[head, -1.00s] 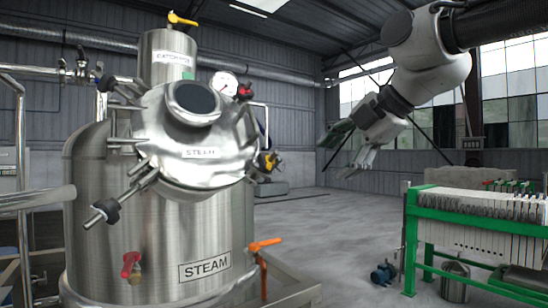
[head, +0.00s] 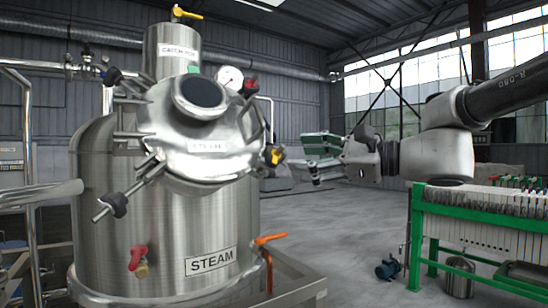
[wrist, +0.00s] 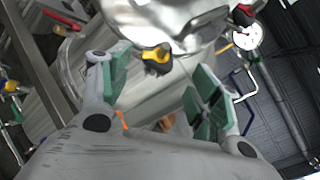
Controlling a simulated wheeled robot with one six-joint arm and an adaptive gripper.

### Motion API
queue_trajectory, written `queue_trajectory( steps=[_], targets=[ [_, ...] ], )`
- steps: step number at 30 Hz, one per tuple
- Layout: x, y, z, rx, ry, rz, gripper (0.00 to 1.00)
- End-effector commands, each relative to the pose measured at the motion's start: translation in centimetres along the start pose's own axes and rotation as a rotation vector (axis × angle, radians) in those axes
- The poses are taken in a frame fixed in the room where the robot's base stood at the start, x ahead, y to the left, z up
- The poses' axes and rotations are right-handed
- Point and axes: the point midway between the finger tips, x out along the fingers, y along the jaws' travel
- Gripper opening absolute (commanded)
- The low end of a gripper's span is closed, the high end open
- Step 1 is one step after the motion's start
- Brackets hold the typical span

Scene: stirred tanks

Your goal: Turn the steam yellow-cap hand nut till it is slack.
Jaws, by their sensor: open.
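The yellow-cap hand nut (head: 275,156) sits at the lid's right edge. In the wrist view the same yellow-cap nut (wrist: 157,58) shows ahead, near the top middle, beyond the fingertips and between their lines. My gripper (head: 318,160) is to the right of the nut in the head view, pointing left toward it, apart from it. Its green-padded fingers (wrist: 160,92) are spread wide with nothing between them.
Other hand nuts sit around the lid: a red-capped one (head: 250,86) and a black one (head: 113,204). A pressure gauge (head: 229,78) stands behind the lid. An orange-handled valve (head: 270,239) is below.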

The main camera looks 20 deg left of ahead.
Motion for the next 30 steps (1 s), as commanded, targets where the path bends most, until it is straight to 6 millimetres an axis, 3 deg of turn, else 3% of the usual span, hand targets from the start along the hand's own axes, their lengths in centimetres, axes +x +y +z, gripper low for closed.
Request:
queue_trajectory(
  steps=[15, 25, 26, 30],
  targets=[
    [7.1, 0.1, 0.0, 0.011, 0.000, 0.003, 0.63],
    [7.7, 0.1, 0.0, 0.009, 0.001, 0.001, 0.63],
    [7.7, 0.0, 0.0, 0.009, 0.001, 0.001, 0.61],
    [7.7, 0.1, 0.0, 0.009, 0.001, 0.002, 0.36]
  ],
)
